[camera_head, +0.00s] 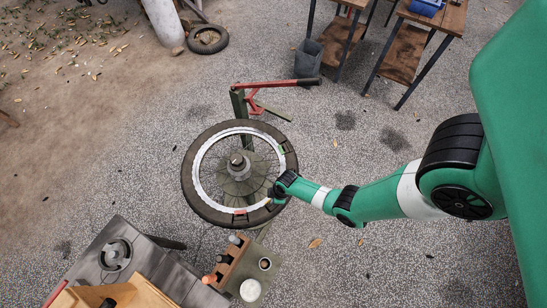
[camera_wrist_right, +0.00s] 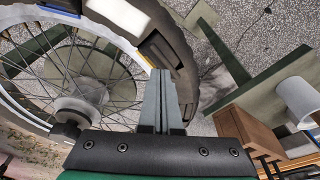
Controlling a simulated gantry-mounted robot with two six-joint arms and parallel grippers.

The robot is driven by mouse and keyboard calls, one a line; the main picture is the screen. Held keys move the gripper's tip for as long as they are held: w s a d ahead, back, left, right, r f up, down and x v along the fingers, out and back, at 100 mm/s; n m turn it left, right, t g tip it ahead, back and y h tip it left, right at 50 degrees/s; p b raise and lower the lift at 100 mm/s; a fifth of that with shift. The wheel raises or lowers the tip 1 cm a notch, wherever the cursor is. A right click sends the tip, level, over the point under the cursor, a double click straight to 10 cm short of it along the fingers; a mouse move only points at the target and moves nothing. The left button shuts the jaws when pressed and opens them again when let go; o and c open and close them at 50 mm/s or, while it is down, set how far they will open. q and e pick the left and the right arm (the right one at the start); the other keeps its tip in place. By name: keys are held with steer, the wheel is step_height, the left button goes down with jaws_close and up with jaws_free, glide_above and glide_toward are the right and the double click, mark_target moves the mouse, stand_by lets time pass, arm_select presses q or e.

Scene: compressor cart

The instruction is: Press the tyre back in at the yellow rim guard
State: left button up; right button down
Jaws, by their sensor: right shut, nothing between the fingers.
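A spoked wheel with a silver rim (camera_head: 201,160) lies flat on a stand, with a dark tyre (camera_head: 190,190) around it. A green rim guard (camera_head: 283,150) and a red rim guard (camera_head: 240,212) sit on the rim. My right gripper (camera_head: 273,193) is at the wheel's right edge. In the right wrist view the shut, empty fingers (camera_wrist_right: 160,76) point at the tyre (camera_wrist_right: 182,70), close beside a yellowish piece (camera_wrist_right: 156,50) that looks like the yellow rim guard. I cannot tell whether the fingertips touch the tyre. My left gripper is not in view.
The stand carries a red-handled arm (camera_head: 275,84) behind the wheel. A small tray with bottles and a white cup (camera_head: 250,290) stands in front, beside a grey bench (camera_head: 150,262). Tables stand at the back right. The floor left of the wheel is clear.

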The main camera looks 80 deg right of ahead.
steer(key=shift+f, duration=0.25)
steer(key=shift+s+a+f, duration=0.3)
steer(key=shift+s, duration=0.1)
stand_by(0.6)
steer(key=shift+s+a+f+b, duration=0.25)
steer(key=shift+s+f+b, duration=0.05)
steer(key=shift+f+b, duration=0.15)
stand_by(0.8)
steer(key=shift+s+a+f+b, duration=0.15)
steer(key=shift+f+b, duration=0.25)
steer(key=shift+f, duration=0.1)
steer(key=shift+s+a+f+b, duration=0.1)
steer(key=shift+s+f+b, duration=0.05)
steer(key=shift+f+b, duration=0.3)
stand_by(1.1)
step_height(320, 180, up, 8)
steer(key=p, duration=0.8)
